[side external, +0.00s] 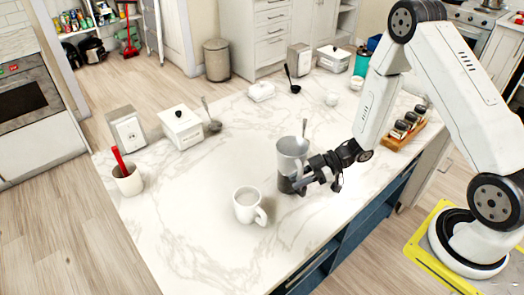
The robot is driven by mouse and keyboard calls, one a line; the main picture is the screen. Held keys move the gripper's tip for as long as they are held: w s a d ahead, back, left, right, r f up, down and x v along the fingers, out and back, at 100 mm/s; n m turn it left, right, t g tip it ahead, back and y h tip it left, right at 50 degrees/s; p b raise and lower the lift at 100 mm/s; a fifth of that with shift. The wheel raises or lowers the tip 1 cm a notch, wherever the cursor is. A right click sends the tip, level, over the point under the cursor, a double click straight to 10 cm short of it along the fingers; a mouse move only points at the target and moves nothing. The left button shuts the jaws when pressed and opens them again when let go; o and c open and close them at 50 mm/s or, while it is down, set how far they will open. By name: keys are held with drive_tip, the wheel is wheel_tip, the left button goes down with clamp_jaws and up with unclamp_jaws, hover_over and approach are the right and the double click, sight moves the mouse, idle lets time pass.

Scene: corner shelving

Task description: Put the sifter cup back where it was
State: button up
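A grey metal cup (291,152), which looks like the sifter cup, is upright near the middle of the marble counter. A spoon-like handle (304,128) shows above its rim; I cannot tell whether it is in the cup or part of it. My gripper (298,183) is at the cup's lower right side, its dark fingers against or just in front of the cup. The cup's base is hidden by dark parts there. I cannot tell whether the fingers grip it or whether it touches the counter. A white mug (246,206) stands in front, to the left.
On the marble counter (190,240), a white cup with a red utensil (128,180), a napkin dispenser (127,130) and a lidded white box (181,127) stand at left. A wooden jar rack (404,134) is at right. The front left counter is clear.

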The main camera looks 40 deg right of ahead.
drive_tip(key=shift+o, duration=1.4)
drive_tip(key=v, duration=0.7)
drive_tip(key=shift+s+d, duration=0.15)
drive_tip(key=shift+d, duration=0.2)
drive_tip(key=shift+o, duration=0.2)
drive_tip(key=shift+r, duration=0.1)
